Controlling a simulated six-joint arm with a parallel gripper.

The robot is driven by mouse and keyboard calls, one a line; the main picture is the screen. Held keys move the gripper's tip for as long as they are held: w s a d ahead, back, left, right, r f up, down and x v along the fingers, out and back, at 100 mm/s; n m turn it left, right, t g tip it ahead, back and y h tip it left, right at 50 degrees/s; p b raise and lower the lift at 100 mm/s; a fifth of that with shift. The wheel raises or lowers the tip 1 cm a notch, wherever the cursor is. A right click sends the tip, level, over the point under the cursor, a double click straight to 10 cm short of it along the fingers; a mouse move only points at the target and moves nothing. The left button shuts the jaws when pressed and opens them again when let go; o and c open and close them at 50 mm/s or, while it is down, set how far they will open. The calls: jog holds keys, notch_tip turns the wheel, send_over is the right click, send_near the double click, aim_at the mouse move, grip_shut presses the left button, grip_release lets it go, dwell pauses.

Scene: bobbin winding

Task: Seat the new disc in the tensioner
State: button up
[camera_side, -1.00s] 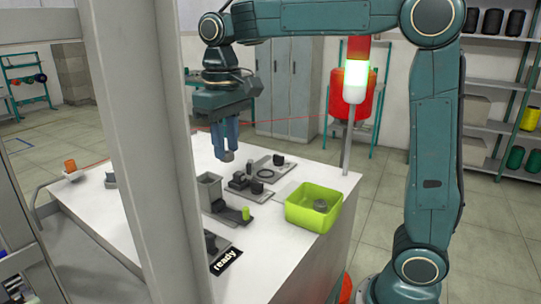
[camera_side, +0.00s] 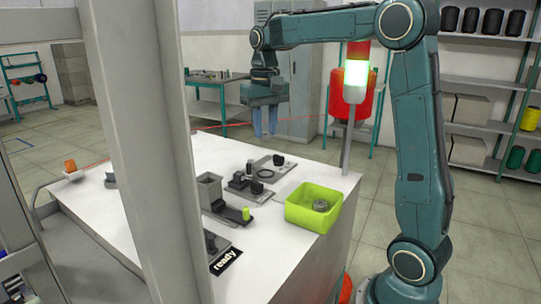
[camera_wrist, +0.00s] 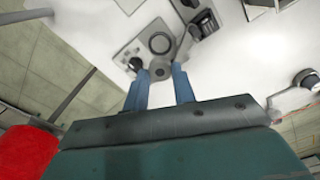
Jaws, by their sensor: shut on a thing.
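My gripper (camera_side: 265,136) is above the far part of the white table in the side view. In the wrist view my gripper (camera_wrist: 162,70) is shut on a small grey disc (camera_wrist: 161,67) with a dark centre, held between the blue fingertips. What looks like the tensioner, a grey plate (camera_wrist: 127,50) with a dark ring (camera_wrist: 160,43) and a black knob, lies below, just beyond the held disc in the wrist view. In the side view the ring (camera_side: 264,174) lies under the gripper, clearly apart. The held disc is hard to make out there.
A lime-green bin (camera_side: 300,216) with a grey round part (camera_side: 321,205) stands at the table's right edge. A dark fixture with a green peg (camera_side: 246,214) is nearer. A signal lamp post (camera_side: 347,130) rises at the back right corner. A pale upright post hides part of the table.

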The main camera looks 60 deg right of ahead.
aim_at(265, 135)
jog(key=shift+f, duration=1.55)
jog(key=shift+f, duration=0.15)
jog(key=shift+f, duration=2.25)
jog(key=shift+f, duration=0.7)
jog(key=o, duration=0.8)
jog(key=shift+o, duration=0.2)
jog(key=shift+a, duration=0.1)
